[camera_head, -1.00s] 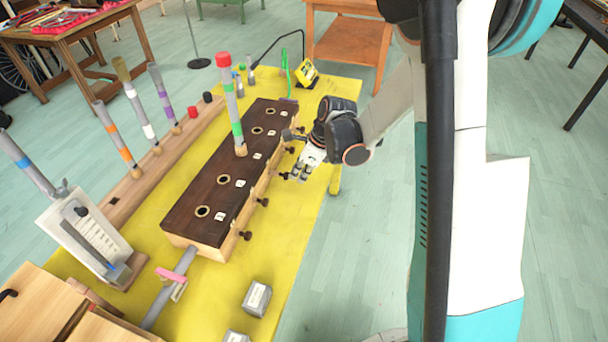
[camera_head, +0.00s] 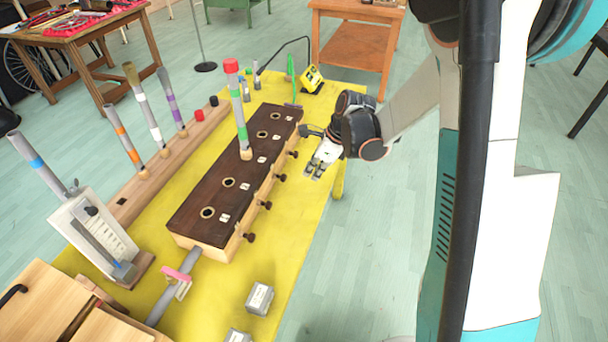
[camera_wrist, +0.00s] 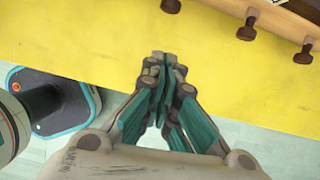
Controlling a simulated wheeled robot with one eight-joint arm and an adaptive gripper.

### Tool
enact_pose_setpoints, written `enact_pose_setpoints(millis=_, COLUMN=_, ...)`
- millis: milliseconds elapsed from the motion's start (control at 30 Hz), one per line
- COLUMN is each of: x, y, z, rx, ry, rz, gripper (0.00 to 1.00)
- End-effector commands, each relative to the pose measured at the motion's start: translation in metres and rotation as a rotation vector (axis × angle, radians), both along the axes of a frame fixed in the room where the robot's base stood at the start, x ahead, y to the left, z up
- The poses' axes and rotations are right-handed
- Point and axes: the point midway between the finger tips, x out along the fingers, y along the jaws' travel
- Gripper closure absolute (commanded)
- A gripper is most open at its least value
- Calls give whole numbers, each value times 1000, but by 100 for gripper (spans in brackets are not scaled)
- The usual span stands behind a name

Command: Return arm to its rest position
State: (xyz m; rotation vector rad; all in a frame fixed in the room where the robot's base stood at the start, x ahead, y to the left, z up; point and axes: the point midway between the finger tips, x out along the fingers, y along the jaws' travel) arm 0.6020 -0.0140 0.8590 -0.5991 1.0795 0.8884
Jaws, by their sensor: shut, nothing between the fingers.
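My gripper (camera_head: 315,172) is shut and empty at the right edge of the yellow table, to the right of the dark-topped wooden box. In the wrist view its fingertips (camera_wrist: 164,60) are together over the yellow table top (camera_wrist: 85,35), with nothing between them. My arm reaches in from the right in the head view. The wooden box (camera_head: 200,225) has several round holes in its top and dark knobs along its right side.
A wooden rail (camera_head: 130,205) holding several banded tubes runs along the table's left. A white gauge stand (camera_head: 85,235) is at the lower left. Grey blocks (camera_head: 259,298) sit near the front. A yellow device (camera_head: 312,79) is at the far end.

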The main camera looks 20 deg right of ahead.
Motion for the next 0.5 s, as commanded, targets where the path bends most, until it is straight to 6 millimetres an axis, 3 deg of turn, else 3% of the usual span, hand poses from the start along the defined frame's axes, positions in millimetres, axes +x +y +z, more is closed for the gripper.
enact_pose_setpoints(millis=33, x=-3, y=-4, z=15, rx=0, ry=0, rz=-2, gripper=100)
enact_pose_setpoints(millis=200, x=-8, y=-13, z=41, rx=0, ry=0, rz=-1, gripper=100)
enact_pose_setpoints(millis=500, x=-12, y=-20, z=57, rx=-1, ry=1, rz=-1, gripper=100)
